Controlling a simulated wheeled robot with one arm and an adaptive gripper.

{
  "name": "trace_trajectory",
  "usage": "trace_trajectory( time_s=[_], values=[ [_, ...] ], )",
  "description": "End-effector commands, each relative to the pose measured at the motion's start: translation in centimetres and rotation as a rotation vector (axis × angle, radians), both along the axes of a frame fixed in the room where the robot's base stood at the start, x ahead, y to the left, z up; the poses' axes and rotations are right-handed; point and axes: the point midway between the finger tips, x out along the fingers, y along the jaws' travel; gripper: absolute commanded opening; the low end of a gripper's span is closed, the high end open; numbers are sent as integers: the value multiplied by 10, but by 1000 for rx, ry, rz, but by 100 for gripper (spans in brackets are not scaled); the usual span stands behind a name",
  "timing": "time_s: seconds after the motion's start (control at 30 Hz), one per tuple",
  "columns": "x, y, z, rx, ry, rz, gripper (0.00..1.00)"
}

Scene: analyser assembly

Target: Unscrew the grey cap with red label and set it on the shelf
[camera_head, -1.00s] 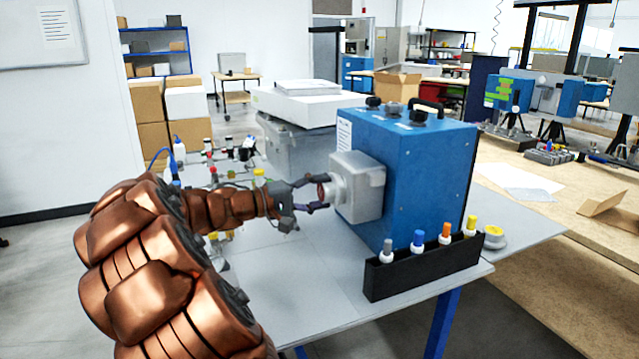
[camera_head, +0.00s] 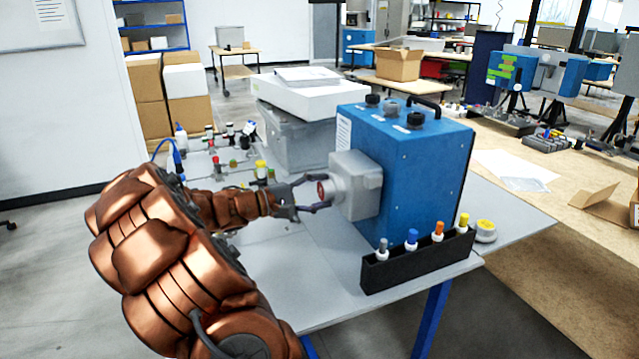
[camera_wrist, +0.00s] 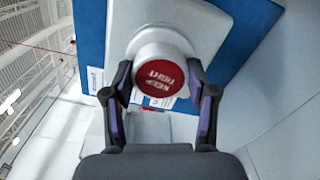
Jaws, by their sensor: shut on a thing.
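The grey cap with a red round label (camera_wrist: 160,76) sits on the front of a light grey housing (camera_wrist: 205,25) on the blue analyser (camera_head: 420,170). Its label text shows upside down in the wrist view. In the head view the cap (camera_head: 327,188) is partly hidden by the fingers. My gripper (camera_wrist: 161,84) is shut on the cap, one dark finger on each side. In the head view my gripper (camera_head: 312,192) reaches the cap from the left. The cap is still against the housing; I cannot tell how far it is turned. Blue shelving (camera_head: 152,30) stands far back left.
A black rack (camera_head: 420,262) with several colour-capped bottles stands at the table's front right edge. A yellow-and-white round piece (camera_head: 486,230) lies beside it. Small bottles and fittings crowd the table behind my arm. The grey tabletop (camera_head: 310,270) before the analyser is clear.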

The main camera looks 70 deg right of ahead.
Motion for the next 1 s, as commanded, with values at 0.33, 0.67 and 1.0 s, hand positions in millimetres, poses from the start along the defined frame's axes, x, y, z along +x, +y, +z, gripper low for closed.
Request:
trace_trajectory(
  time_s=[0.33, 0.67, 1.0],
  values=[
    [1, 0, 3, 104, 92, 1, 18],
    [1, 0, 4, 199, 178, 1, 18],
    [1, 0, 3, 299, 270, 1, 18]
  ],
)
